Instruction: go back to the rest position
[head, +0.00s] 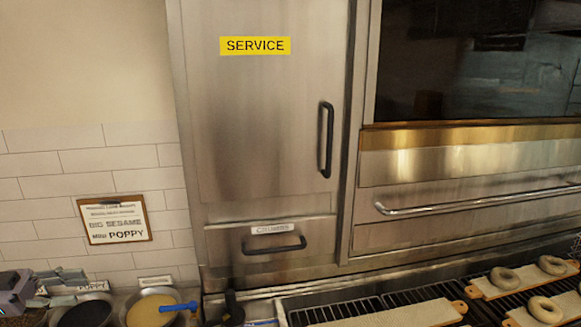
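My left gripper (80,287) comes in at the lower left corner, beside the seed bowls. Its two grey fingers stand apart, with nothing visible between them. The arm behind it is mostly cut off by the picture edge. My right gripper does not show in this view.
A dark-filled bowl (86,314) and a bowl of pale contents (148,309) with a blue-handled tool (178,306) stand near my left gripper. A black upright object (232,306) stands to their right. Bagels (504,278) lie on boards over a dark rack at the lower right. A steel cabinet (260,110) rises behind.

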